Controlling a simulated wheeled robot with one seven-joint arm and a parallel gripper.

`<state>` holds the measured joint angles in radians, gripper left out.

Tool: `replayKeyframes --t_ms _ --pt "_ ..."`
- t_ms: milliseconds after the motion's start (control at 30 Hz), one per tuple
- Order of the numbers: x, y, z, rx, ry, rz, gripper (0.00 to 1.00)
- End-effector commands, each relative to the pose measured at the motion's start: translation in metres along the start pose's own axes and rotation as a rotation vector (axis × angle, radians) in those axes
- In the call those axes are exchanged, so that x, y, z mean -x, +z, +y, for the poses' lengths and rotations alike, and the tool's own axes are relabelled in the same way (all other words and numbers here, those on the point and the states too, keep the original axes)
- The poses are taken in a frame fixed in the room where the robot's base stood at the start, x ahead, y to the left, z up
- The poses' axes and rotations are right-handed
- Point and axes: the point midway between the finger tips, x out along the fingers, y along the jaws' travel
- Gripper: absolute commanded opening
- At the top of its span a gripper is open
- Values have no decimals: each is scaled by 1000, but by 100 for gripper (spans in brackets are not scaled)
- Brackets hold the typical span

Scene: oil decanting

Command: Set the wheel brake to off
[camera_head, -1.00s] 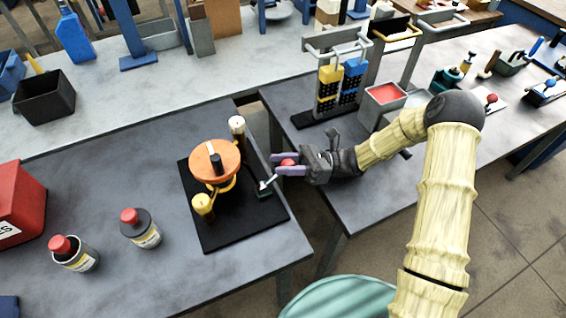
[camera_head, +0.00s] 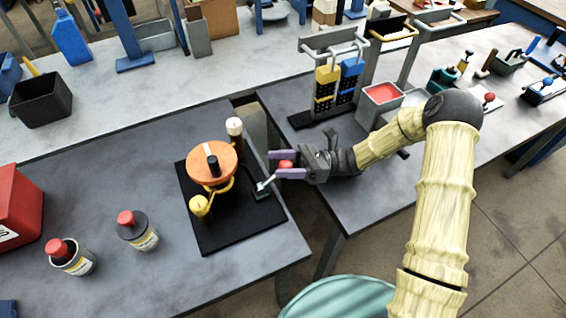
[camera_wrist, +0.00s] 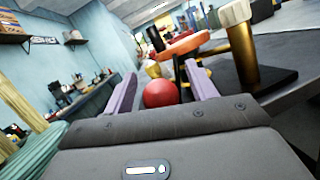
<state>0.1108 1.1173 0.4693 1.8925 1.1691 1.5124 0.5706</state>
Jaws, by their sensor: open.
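The orange wheel (camera_head: 212,165) stands on a black base plate (camera_head: 235,238) on the grey table. Beside it, at the plate's right edge, is the brake lever: a small dark green block (camera_head: 262,195), a thin pale metal arm (camera_head: 267,182) leaning up to the right, and a red ball knob (camera_head: 286,164). My gripper (camera_head: 283,165) is open, its two purple fingers on either side of the knob. In the wrist view the red knob (camera_wrist: 160,93) sits between the fingers (camera_wrist: 162,90), with gaps visible. The lever arm is mostly hidden there.
Two red-capped bottles (camera_head: 138,232) (camera_head: 75,258) are at left. A gap separates this table from the right one, which carries a rack (camera_head: 337,85).

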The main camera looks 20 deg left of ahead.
Motion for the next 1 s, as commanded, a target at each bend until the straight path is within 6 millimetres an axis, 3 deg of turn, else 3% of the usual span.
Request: replayKeyframes --t_ms 600,933,1000 --pt "-23 87 22 5 -3 2 57" --pt "-25 91 23 1 -3 1 57" --pt "-25 91 23 2 -3 4 45"
